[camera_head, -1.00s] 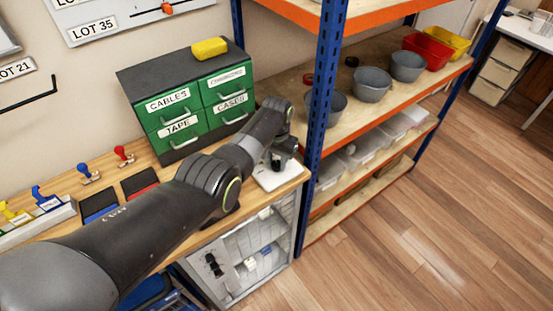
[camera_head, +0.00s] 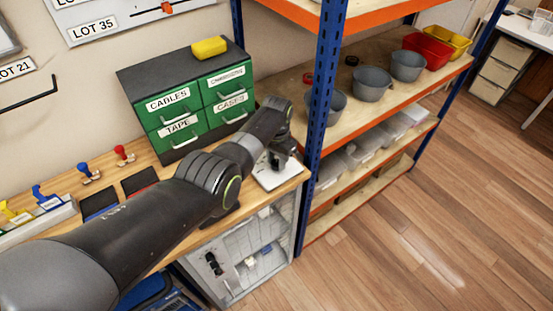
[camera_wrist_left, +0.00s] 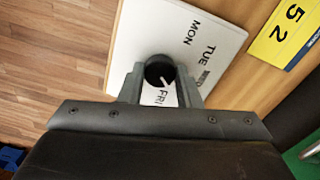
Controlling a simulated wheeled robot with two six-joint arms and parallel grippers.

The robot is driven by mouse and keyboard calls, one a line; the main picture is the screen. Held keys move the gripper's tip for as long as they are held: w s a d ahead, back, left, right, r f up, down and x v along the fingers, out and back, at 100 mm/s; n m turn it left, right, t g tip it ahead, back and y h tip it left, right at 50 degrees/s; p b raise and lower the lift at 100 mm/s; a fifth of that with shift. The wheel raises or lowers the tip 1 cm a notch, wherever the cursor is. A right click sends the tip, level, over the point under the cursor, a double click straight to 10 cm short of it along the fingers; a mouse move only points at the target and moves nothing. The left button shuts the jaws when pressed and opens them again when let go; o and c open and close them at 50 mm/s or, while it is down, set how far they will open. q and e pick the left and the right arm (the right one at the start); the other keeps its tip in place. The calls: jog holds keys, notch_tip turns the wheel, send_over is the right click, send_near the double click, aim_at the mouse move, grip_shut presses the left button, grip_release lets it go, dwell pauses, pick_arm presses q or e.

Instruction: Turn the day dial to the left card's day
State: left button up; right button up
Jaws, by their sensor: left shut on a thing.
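The day dial is a round black knob (camera_wrist_left: 159,70) with a white pointer mark, on a white plate (camera_wrist_left: 180,30) lettered MON, TUE and FRI, with another label partly hidden by a finger. The pointer mark slants toward the lower right in the wrist view, near FRI. My left gripper (camera_wrist_left: 160,82) is shut on the knob, one finger on each side. In the head view the left gripper (camera_head: 282,160) is over the white plate (camera_head: 278,181) at the bench's right end, and the knob is mostly hidden. No card with a day on it can be made out.
A green drawer cabinet (camera_head: 172,105) stands behind my left arm. A blue shelf post (camera_head: 318,100) rises close right of the gripper. A yellow plate reading 52 (camera_wrist_left: 287,32) lies beside the dial plate. Stamps (camera_head: 88,172) and pads are on the bench at left.

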aim_at(277, 163)
pick_arm(q)
jog(key=o, duration=1)
jog(key=shift+c, duration=0.2)
jog(key=shift+r, duration=0.1)
jog(key=shift+r, duration=0.25)
notch_tip(277, 163, up, 4)
jog(key=shift+r+p, duration=0.25)
jog(key=shift+p, duration=0.4)
notch_tip(277, 163, up, 12)
jog(key=b, duration=0.2)
jog(key=shift+r, duration=0.15)
